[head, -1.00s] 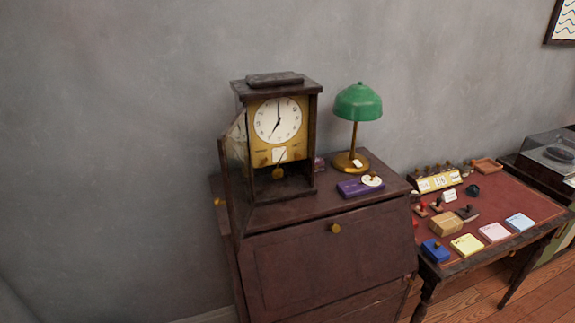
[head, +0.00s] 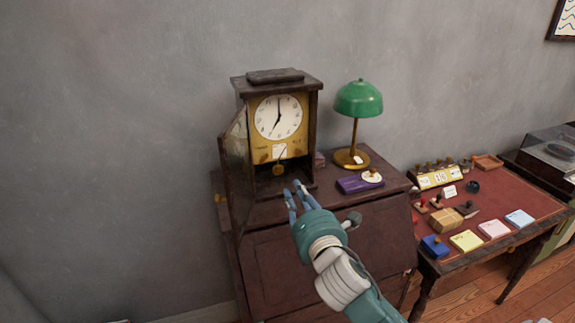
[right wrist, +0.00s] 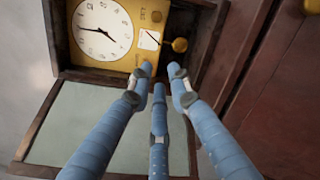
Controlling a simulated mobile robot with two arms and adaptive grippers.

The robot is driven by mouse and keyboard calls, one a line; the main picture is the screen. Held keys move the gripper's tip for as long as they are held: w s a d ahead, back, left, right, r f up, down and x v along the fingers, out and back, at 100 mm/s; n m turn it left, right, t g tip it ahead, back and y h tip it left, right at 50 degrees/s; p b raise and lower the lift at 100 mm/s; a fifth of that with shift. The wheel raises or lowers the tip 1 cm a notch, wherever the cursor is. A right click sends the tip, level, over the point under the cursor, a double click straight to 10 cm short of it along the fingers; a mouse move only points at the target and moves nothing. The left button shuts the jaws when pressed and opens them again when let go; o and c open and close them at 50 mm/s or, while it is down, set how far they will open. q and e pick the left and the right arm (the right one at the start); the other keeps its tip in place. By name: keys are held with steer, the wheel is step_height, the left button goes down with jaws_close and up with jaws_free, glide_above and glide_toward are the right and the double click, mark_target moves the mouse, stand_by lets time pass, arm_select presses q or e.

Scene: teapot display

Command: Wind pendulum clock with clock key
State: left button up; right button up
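The pendulum clock (head: 281,115) stands on a dark wooden cabinet, its glass door (head: 238,165) swung open to the left. The dial also shows in the right wrist view (right wrist: 100,30), with a white card and a gold pendulum bob (right wrist: 180,45) beside it. My right gripper (head: 292,188) is in front of the clock's lower opening, below the bob. In the right wrist view its three blue fingers (right wrist: 158,76) have their tips apart, with nothing visible between them. I cannot make out a clock key. My left gripper is not in view.
A green lamp (head: 358,100), a purple box (head: 358,184) and a small white round piece (head: 372,176) stand right of the clock. A red-topped table (head: 510,205) with stamps, note pads and a parcel is further right. The wall side at left is clear.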

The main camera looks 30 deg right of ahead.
steer(key=r+n, duration=0.1)
steer(key=p, duration=0.3)
glide_toward(264, 158)
steer(key=shift+t, duration=0.4)
steer(key=w+d, duration=0.2)
steer(key=d, duration=0.1)
steer(key=w+d, duration=0.1)
steer(key=d, duration=0.1)
steer(key=shift+f, duration=0.2)
steer(key=shift+a, duration=0.1)
jaws_close()
jaws_free()
